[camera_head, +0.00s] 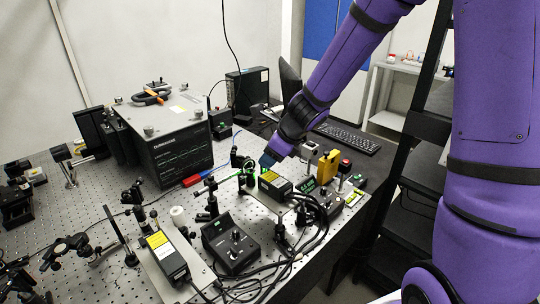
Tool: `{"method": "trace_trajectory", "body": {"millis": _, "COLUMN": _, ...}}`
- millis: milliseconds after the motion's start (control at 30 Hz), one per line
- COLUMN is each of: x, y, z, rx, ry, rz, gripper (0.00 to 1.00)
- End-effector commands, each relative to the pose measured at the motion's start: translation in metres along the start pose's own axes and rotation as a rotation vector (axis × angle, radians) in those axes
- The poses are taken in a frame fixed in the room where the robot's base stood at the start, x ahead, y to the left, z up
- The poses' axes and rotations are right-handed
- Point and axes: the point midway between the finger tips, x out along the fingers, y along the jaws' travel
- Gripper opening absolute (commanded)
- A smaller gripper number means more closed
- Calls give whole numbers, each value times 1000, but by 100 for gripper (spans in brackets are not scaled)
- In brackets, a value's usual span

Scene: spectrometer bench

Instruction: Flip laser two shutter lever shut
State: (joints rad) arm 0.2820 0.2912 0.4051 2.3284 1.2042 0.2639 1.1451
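My arm reaches down from the upper right to the right part of the optical table. My gripper (266,161) is at its end, small and dark blue, just above and behind a black laser box with a yellow label (275,184). Its fingers are too small to make out, so I cannot tell whether they are open, shut or touching anything. A second black laser box with a yellow label (168,256) lies on a plate at the front. No label reading "two" is legible. I cannot make out a shutter lever on either box.
Small optics mounts (211,198), a black control box with a knob (232,243) and looping black cables (310,235) crowd the laser boxes. A yellow block (328,166) stands to the right. A large instrument (170,130) stands behind left. A keyboard (347,138) lies at the back.

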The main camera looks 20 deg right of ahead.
Motion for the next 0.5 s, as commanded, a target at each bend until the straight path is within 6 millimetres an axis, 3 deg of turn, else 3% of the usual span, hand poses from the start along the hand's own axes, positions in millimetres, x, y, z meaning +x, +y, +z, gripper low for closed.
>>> {"method": "trace_trajectory", "body": {"millis": 267, "x": -2, "y": 0, "z": 0, "rx": -1, "ry": -1, "rz": 0, "gripper": 42}}
{"method": "trace_trajectory", "body": {"millis": 500, "x": -24, "y": 0, "z": 1, "rx": -4, "ry": -1, "rz": -4, "gripper": 42}}
